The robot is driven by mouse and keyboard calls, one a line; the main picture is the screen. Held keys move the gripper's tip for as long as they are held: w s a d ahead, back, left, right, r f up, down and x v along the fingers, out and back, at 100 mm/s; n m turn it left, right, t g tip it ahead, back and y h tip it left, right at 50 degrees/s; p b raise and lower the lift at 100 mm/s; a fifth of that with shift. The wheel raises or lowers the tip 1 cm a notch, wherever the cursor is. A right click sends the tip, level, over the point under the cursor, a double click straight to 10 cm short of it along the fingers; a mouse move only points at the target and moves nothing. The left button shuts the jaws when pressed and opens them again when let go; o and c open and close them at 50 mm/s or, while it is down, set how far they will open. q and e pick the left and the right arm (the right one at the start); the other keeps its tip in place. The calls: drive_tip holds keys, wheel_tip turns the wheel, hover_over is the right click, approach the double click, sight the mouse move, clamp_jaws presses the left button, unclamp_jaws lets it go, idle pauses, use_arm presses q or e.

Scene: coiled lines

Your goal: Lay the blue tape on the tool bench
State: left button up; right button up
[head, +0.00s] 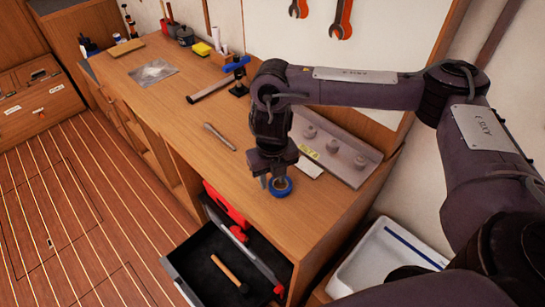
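The blue tape (281,192) is a small blue ring near the front edge of the tool bench (185,130), toward its right end. It looks flat on or just above the wooden top; contact is hard to tell. My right gripper (273,182) points down right at the tape, with its fingers at the ring. Whether the fingers grip it is unclear, as the fingertips are small and partly hidden. My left gripper is out of the picture.
An open drawer (205,267) with a hammer (229,273) juts out below the bench front. A grey rack (340,152) with knobs stands behind the tape. A metal tool (219,137) lies left. A white bin (385,258) is at right. Bare wood lies left of the tape.

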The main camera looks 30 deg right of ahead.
sight(272, 186)
wheel_tip(272, 186, up, 10)
drive_tip(key=p, duration=0.1)
drive_tip(key=shift+f, duration=0.1)
idle(0.6)
